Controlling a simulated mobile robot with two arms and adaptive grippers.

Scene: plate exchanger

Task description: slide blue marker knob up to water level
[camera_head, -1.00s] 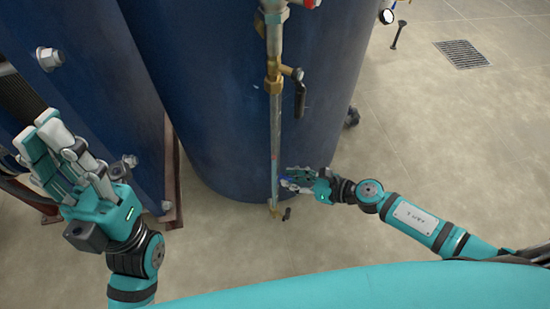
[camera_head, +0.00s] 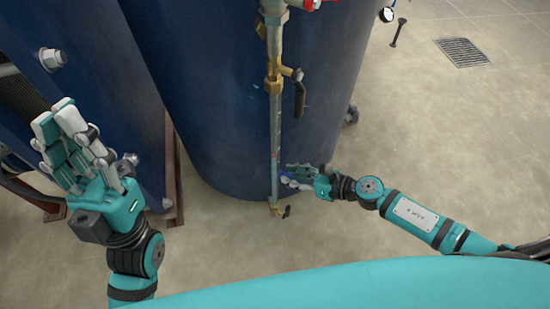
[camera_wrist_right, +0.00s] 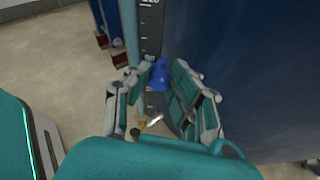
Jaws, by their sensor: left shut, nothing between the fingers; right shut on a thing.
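The blue marker knob (camera_wrist_right: 158,75) sits on the dark graduated scale (camera_wrist_right: 150,30) of the gauge in the right wrist view. It shows as a small blue spot in the head view (camera_head: 285,178), beside the lower part of the vertical gauge tube (camera_head: 275,140). My right gripper (camera_head: 290,176) is shut on the knob, with its fingers on both sides of it in the right wrist view (camera_wrist_right: 160,85). My left gripper (camera_head: 55,138) is shut and empty at the left, away from the gauge. I cannot clearly make out the water level.
The large blue tank (camera_head: 220,90) stands behind the gauge. A brass valve with a black handle (camera_head: 299,95) sits above the tube, and a small drain valve (camera_head: 280,210) below.

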